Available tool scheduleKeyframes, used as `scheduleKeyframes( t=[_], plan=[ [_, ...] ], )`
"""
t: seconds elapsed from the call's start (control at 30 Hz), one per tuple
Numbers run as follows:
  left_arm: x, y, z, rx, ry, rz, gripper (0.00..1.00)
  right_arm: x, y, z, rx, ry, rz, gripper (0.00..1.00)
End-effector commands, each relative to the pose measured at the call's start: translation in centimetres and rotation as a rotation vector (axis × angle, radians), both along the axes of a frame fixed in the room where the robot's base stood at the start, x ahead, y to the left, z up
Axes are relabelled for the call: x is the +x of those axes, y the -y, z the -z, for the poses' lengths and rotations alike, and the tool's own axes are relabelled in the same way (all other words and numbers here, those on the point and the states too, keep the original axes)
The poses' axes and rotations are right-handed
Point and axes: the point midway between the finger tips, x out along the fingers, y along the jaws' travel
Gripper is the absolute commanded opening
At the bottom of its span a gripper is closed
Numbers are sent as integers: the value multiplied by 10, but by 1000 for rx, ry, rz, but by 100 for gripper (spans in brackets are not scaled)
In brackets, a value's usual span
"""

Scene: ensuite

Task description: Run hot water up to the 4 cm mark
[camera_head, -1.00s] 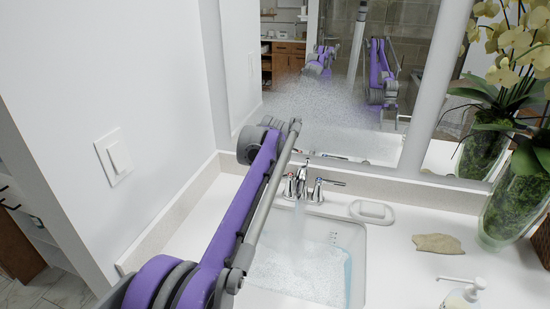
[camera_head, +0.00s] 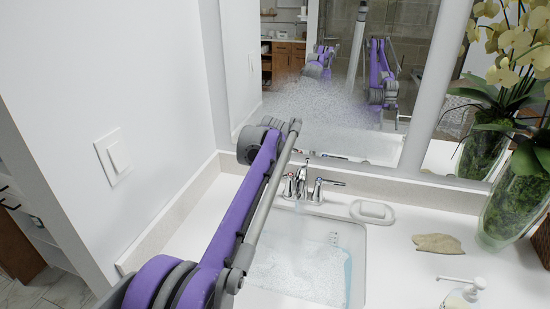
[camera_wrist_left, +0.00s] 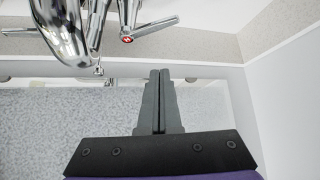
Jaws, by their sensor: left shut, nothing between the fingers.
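The white sink basin (camera_head: 357,250) holds pale blue, bubbly water (camera_head: 300,272). Small dark scale marks (camera_head: 333,239) show on its back wall, but I cannot read the level. The chrome faucet (camera_head: 301,181) stands behind the basin; no clear stream shows below its spout. Its right handle (camera_head: 325,184) points right. In the left wrist view, the chrome spout (camera_wrist_left: 62,30) and a handle with a red mark (camera_wrist_left: 127,39) are at the upper left. My left gripper (camera_wrist_left: 160,74) is shut and empty, just right of and below that handle.
A soap dish (camera_head: 372,211), a flat stone (camera_head: 437,243), a soap pump (camera_head: 463,293) and a glass vase with orchids (camera_head: 510,200) stand right of the sink. A mirror (camera_head: 340,100) is behind. A wall with a switch (camera_head: 114,157) closes the left side.

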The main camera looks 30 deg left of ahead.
Motion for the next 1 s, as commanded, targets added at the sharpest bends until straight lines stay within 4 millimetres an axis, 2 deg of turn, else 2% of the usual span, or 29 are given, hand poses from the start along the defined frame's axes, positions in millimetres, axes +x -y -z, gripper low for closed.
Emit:
scheduleKeyframes(
  t=[0.43, 0.57, 0.7, 0.77, 0.87, 1.0],
  plan=[
    [0, -1, 0, 3, 1, 1, 0, 0, 0, 0, 0, 0, 0, 100],
    [-1, -20, 2, 108, 41, 34, 0, -1, 0, 3, 0, -1, 0, 100],
    [-11, -64, 2, 456, 147, 180, 0, -2, 0, 11, 0, -4, 0, 100],
    [-23, -72, 3, 650, 188, 285, 0, -3, 0, 15, 0, -6, 0, 100],
    [-51, -64, 10, 956, 230, 491, 0, -4, 0, 21, 0, -8, 0, 100],
    [-98, -23, 39, 1273, 244, 789, 0, -5, 0, 27, 0, -10, 0, 100]
  ],
)
